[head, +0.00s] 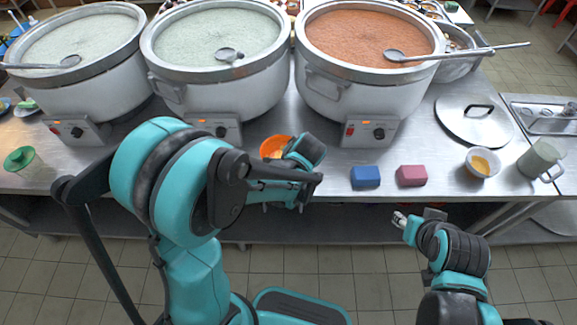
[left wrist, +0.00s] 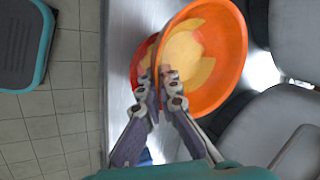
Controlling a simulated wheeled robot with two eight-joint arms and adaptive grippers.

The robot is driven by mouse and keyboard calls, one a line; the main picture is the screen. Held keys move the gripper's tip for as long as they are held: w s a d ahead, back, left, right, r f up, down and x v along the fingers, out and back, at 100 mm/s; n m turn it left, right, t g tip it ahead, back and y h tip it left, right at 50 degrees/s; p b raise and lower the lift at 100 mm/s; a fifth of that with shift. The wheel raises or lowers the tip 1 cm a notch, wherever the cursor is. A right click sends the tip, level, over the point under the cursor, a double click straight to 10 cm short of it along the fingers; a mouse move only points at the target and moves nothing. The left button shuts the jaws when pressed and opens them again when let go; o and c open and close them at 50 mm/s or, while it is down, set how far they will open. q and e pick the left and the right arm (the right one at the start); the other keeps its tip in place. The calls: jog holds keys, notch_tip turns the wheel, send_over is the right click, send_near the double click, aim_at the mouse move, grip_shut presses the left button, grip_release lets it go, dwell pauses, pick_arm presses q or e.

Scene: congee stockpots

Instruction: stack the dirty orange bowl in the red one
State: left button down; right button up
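The orange bowl (left wrist: 231,58), with pale yellow residue inside, fills the middle of the left wrist view. In the head view the orange bowl (head: 272,146) is partly hidden by my left arm. The red bowl (left wrist: 139,66) shows as a sliver under its left side; most of it is covered, so I cannot tell whether they touch. My left gripper (left wrist: 162,82) has its fingers close together at the orange bowl's near rim and looks shut on its wall. My right gripper (head: 399,219) is off the table's front edge, too small to read.
Three large stockpots (head: 215,50) stand along the back. A blue block (head: 365,176) and a red block (head: 411,175) lie right of the bowls. A small bowl (head: 482,163), a mug (head: 541,158) and a lid (head: 475,125) are further right. The counter between blocks and bowls is clear.

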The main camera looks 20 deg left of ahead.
pick_arm(q)
jog(key=shift+f+b, duration=0.5)
jog(key=shift+f, duration=0.1)
jog(key=c, duration=1.7)
grip_release()
jog(key=shift+r, duration=0.15)
jog(key=shift+r+p, duration=0.35)
jog(key=shift+p, duration=0.2)
jog(key=p+v, duration=0.4)
jog(key=v, duration=0.7)
jog(key=s+a+r+n+t+h, duration=0.1)
jog(key=s+r+n, duration=0.1)
jog(key=s+n, duration=0.1)
jog(key=s+a+r+n+t+h, duration=0.1)
jog(key=s+a+r+n, duration=0.1)
jog(key=s+r+n, duration=0.1)
jog(key=s+a+r+n+h, duration=0.1)
jog(key=s+a+r+n, duration=0.1)
jog(key=s+n, duration=0.2)
jog(key=shift+s+r+t+h, duration=0.25)
jog(key=shift+s+t+h, duration=0.05)
jog(key=shift+s+t, duration=0.15)
